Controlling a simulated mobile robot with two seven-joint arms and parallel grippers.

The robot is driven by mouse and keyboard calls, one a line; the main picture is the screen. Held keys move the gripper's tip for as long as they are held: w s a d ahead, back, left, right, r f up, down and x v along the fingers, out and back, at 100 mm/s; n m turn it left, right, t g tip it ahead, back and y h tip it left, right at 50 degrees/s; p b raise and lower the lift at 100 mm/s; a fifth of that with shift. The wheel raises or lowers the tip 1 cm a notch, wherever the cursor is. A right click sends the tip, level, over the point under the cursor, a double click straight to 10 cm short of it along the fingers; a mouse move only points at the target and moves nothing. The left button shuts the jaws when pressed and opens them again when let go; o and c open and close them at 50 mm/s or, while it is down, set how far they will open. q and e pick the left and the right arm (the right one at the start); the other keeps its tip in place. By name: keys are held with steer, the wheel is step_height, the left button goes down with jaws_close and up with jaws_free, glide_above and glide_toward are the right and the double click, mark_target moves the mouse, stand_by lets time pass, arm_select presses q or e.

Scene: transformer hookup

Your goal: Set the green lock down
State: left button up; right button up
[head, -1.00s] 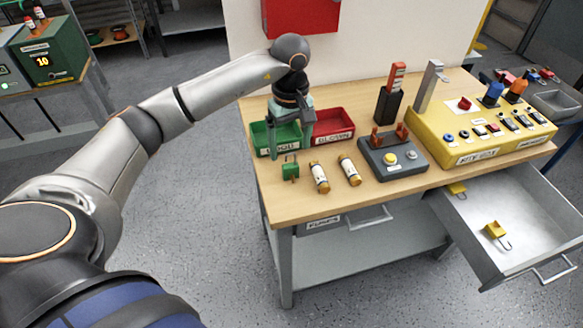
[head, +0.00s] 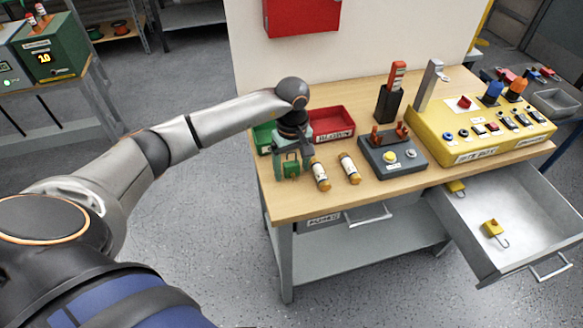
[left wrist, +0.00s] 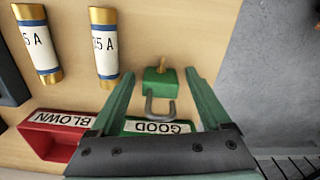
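The green lock (head: 292,170) is on the workbench near its front left edge. The left wrist view shows its green body (left wrist: 160,82) and grey shackle. My left gripper (head: 292,172) is at the lock, fingers pointing down. In the left wrist view its two fingers (left wrist: 160,76) are apart, one on each side of the lock, with a visible gap on both sides. My right gripper is in neither view.
The green GOOD bin (head: 264,137) and red BLOWN bin (head: 332,123) stand behind the lock.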

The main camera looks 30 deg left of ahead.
arm_select(q)
jaws_close()
stand_by(0.4)
steer(key=shift+r, duration=0.1)
